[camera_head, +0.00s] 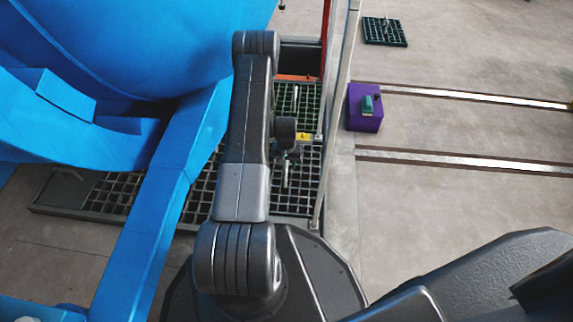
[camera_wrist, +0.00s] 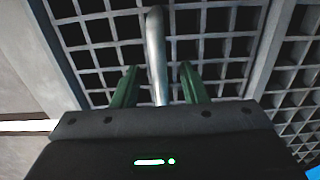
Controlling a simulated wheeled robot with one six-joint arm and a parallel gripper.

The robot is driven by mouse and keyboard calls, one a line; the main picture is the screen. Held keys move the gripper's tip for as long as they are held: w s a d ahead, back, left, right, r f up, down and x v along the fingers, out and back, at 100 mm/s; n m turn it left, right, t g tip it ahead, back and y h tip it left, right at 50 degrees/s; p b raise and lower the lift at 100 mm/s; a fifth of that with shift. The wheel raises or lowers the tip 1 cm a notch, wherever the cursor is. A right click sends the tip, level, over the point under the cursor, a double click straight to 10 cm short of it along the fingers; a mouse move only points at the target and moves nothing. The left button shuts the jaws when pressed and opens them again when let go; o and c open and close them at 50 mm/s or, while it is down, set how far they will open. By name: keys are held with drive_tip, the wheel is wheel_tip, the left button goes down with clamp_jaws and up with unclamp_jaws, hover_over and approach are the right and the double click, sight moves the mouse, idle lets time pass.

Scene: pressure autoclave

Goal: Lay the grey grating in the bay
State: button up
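A grey grating (camera_head: 307,185) with square openings lies at floor level beside the blue structure; my arm covers part of it in the head view. It fills much of the wrist view (camera_wrist: 98,30). A pale round handle bar (camera_wrist: 156,45) stands out from it. My gripper (camera_wrist: 158,75) has its two green fingers apart, one on each side of the bar, with a gap visible on both sides. In the head view my gripper (camera_head: 290,150) is small and partly hidden by my arm. I cannot tell the bay's outline apart from the surrounding gratings.
A blue structure (camera_head: 160,200) with a sloping beam stands at left. A post and rail (camera_head: 338,90) run along the grating's right side. A purple box (camera_head: 364,110) bears a green object. A dark green grating (camera_head: 385,31) lies farther back. The floor at right is mostly clear.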

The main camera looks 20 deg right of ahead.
wheel_tip(320, 180, up, 13)
drive_tip(key=p, duration=0.4)
drive_tip(key=shift+r+p, duration=0.2)
drive_tip(key=shift+p, duration=0.1)
drive_tip(key=shift+f, duration=0.1)
wheel_tip(320, 180, down, 14)
drive_tip(key=b, duration=0.5)
drive_tip(key=shift+r, duration=0.5)
drive_tip(key=shift+f, duration=0.1)
wheel_tip(320, 180, up, 13)
drive_tip(key=p, duration=0.5)
wheel_tip(320, 180, down, 14)
drive_tip(key=b, duration=0.5)
drive_tip(key=shift+r+b, duration=0.2)
drive_tip(key=shift+b, duration=0.1)
wheel_tip(320, 180, up, 4)
drive_tip(key=shift+r+p, duration=0.1)
drive_tip(key=shift+p, duration=0.4)
